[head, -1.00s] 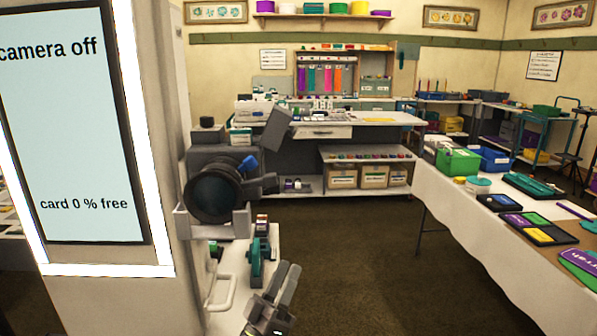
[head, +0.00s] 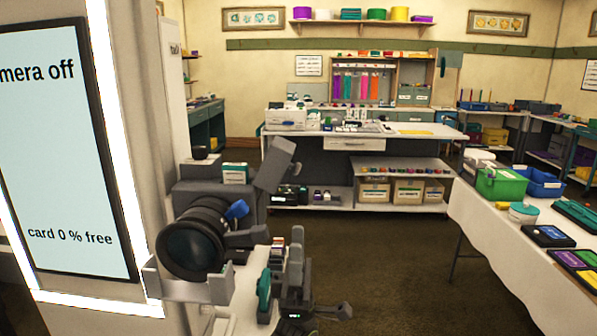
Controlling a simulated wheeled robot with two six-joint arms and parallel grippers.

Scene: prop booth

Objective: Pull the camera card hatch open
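The dark grey camera (head: 200,235) stands at the left centre, its big round lens facing toward me and left. A flat grey panel (head: 274,165) sticks up at a tilt from its right side. I cannot tell whether this panel is the card hatch, and no other hatch is clear. A blue part (head: 236,210) sits behind the lens. My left gripper (head: 318,281) is below and right of the camera. Its fingers look spread apart with nothing between them. It appears apart from the camera. My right gripper is not seen.
A screen (head: 55,150) at left reads "camera off" in part and "card 0 % free". A teal object (head: 264,297) and small stacked items (head: 277,250) stand close beside my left gripper. A white-covered table (head: 480,215) is at right. Open floor (head: 390,270) lies between.

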